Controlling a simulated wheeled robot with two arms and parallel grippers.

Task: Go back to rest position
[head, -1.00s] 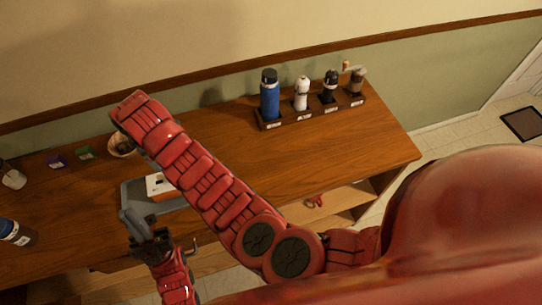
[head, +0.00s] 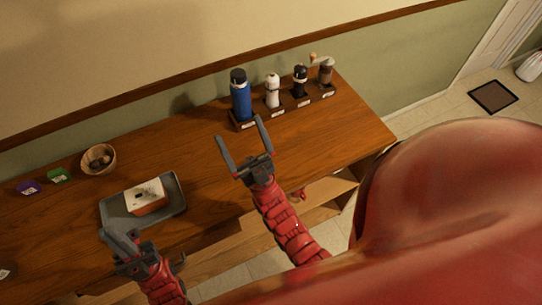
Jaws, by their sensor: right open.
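My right gripper (head: 239,128) is open and empty above the wooden counter, its two grey fingers spread in front of the blue bottle. My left gripper (head: 118,240) is at the front of the counter, close to the near edge of the grey tray (head: 178,207). I cannot tell whether it touches the tray or whether its fingers are open or shut. A white and orange box (head: 147,197) lies in the tray.
A blue bottle (head: 241,98), a white bottle (head: 272,92), a black bottle (head: 300,82) and a grinder (head: 326,72) stand in a labelled rack. A bowl (head: 99,160), a green packet (head: 59,175) and a purple packet (head: 29,188) lie left. The counter's right part (head: 345,130) is clear.

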